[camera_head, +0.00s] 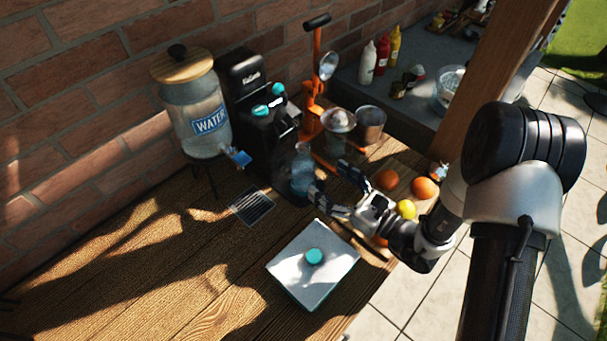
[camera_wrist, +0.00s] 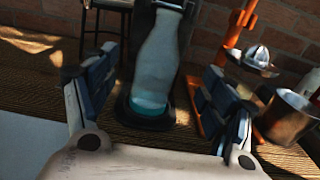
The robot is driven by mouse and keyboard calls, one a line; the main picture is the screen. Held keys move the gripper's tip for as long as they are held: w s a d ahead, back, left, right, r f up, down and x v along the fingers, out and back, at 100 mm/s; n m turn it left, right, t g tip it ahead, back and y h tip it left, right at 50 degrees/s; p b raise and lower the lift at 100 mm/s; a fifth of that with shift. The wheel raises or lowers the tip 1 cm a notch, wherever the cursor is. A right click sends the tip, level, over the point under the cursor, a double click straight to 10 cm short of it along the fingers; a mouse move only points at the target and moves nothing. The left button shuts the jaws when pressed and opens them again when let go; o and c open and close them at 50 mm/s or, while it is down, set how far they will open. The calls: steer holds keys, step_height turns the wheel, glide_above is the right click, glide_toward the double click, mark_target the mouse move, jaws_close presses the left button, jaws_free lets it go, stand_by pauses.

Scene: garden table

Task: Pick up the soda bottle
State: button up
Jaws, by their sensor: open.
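The soda bottle (camera_head: 302,168) is clear glass and stands upright on the dark base of the black soda maker (camera_head: 248,85). In the wrist view the bottle (camera_wrist: 157,62) stands ahead of my gripper, with a teal band near its foot. My gripper (camera_head: 330,191) is open, its fingers pointing at the bottle from the front right. In the wrist view my gripper (camera_wrist: 160,95) has one finger on each side of the bottle's picture, with visible gaps. I cannot tell whether the fingertips have reached past the bottle. Nothing is held.
A water dispenser (camera_head: 195,110) stands left of the soda maker. An orange juicer (camera_head: 312,105) and metal cup (camera_head: 370,124) stand behind on the right. A white box with a teal cap (camera_head: 295,255) lies in front. Fruit (camera_head: 423,188) sits by my wrist. The left tabletop (camera_head: 110,270) is clear.

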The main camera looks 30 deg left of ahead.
mark_target(313, 177)
step_height(313, 177, down, 4)
steer(key=shift+f+b, duration=0.1)
steer(key=shift+b, duration=0.35)
steer(key=shift+w+a+r, duration=0.2)
steer(key=shift+a+r, duration=0.2)
steer(key=shift+a, duration=0.35)
steer(key=b+x, duration=0.1)
steer(key=x, duration=0.5)
steer(key=c, duration=1.7)
steer(key=shift+o, duration=0.2)
steer(key=shift+r, duration=0.15)
